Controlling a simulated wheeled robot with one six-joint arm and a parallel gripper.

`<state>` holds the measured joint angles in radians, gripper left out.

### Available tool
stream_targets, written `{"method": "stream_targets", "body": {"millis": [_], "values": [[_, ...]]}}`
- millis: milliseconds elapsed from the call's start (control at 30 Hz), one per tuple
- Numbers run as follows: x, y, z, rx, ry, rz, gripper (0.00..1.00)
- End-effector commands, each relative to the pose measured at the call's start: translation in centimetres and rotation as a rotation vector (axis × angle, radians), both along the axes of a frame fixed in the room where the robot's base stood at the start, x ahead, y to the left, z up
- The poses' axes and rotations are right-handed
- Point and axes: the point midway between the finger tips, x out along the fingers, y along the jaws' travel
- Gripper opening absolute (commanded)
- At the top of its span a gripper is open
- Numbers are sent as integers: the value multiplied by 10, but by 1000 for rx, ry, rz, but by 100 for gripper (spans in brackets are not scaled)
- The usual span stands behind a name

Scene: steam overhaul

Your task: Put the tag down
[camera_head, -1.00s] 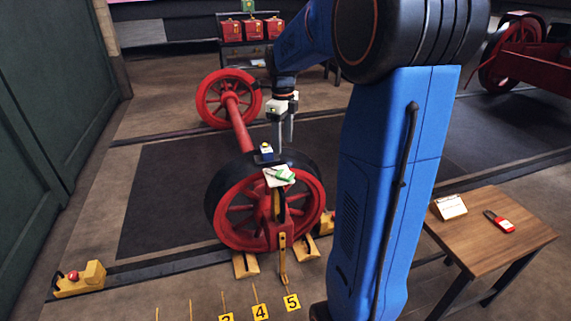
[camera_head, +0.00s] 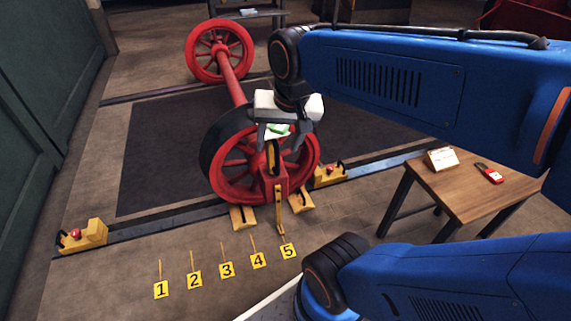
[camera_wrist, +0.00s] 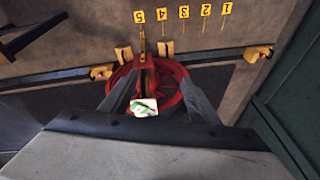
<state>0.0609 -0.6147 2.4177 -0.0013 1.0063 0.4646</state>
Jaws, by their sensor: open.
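A small white card with a green mark (camera_head: 279,129) is at the top of the near red wheel (camera_head: 228,181). It also shows in the wrist view (camera_wrist: 145,107), between my fingers in the picture. I take it for the tag. My gripper (camera_head: 281,140) is open, pointing down over the wheel top, one finger on each side of the card in the picture. I see no grip on it, and I cannot tell the height gap. My fingers partly hide the card and wheel rim in the head view.
Yellow number markers (camera_head: 226,270) stand on the floor in front of the wheel. Yellow chocks (camera_head: 244,216) sit at the wheel's foot. A wooden table (camera_head: 474,205) at the right bears a small card stand (camera_head: 440,159) and a red and white item (camera_head: 489,173).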

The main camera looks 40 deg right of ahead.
Motion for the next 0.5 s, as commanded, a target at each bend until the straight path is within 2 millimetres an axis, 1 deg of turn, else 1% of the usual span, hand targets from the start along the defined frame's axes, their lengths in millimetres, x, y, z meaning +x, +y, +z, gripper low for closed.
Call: {"method": "stream_targets", "body": {"millis": [33, 100, 200, 333, 500], "values": [[-12, 5, -4, -28, -17, 90, 55], [-26, 9, -10, -69, -36, 214, 55], [-40, 14, -18, -119, -55, 356, 55], [-50, 17, -24, -159, -72, 463, 55], [-53, 17, -26, -174, -76, 500, 55]]}}
